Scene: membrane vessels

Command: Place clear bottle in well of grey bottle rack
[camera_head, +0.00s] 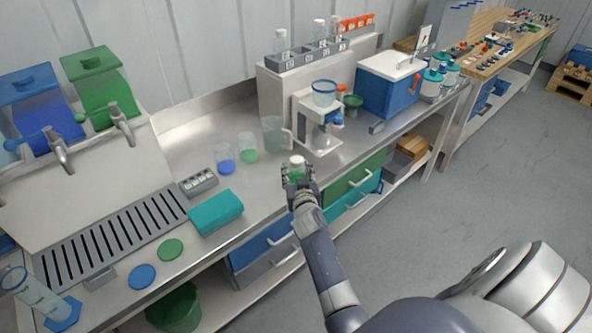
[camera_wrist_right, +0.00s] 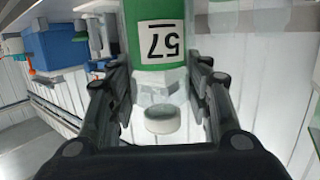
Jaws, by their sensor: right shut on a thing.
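My right gripper (camera_head: 298,183) is shut on a clear bottle (camera_head: 297,165) with green contents, held near the counter's front edge. In the right wrist view the bottle (camera_wrist_right: 156,70) sits between the two fingers (camera_wrist_right: 160,105); its green part, a label reading 57 and a white cap show. The grey bottle rack (camera_head: 289,64) is on top of the beige housing at the back, above and behind my right gripper. Several clear bottles stand in it, with number labels on its front. Whether each well is filled is hard to tell. My left gripper is not in view.
An orange rack (camera_head: 357,22) stands beside the grey rack. Below are a white stand with a glass bowl (camera_head: 324,95), a clear jug (camera_head: 273,134), and beakers with blue (camera_head: 226,163) and green (camera_head: 248,152) contents. A blue box (camera_head: 386,90) stands to the right.

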